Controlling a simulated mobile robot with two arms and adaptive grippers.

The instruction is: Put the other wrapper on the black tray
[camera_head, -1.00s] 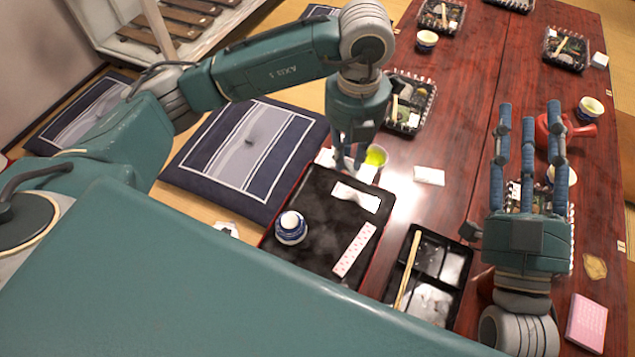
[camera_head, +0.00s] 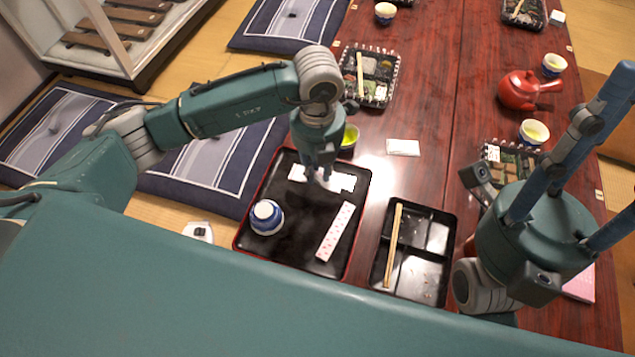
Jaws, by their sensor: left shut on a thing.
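The black tray (camera_head: 290,247) with a red edge lies at the near left of the table. My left gripper (camera_head: 321,177) points down over its far part and is shut on a white wrapper (camera_head: 343,182). White paper (camera_head: 298,173) also shows left of the fingers; I cannot tell whether it is the same piece. The fingers hide part of the white paper, and whether the held wrapper touches the tray is unclear. A pink-dotted paper strip (camera_head: 335,231) and a blue-white cup (camera_head: 267,217) are on the tray. My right gripper (camera_head: 595,145) is open and empty, fingers pointing up.
A black divided box (camera_head: 408,285) with chopsticks (camera_head: 393,245) stands right of the tray. A green-tea cup (camera_head: 349,137) is close behind the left gripper. A white packet (camera_head: 403,147), a filled lunch box (camera_head: 372,77) and a red teapot (camera_head: 522,92) stand farther back.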

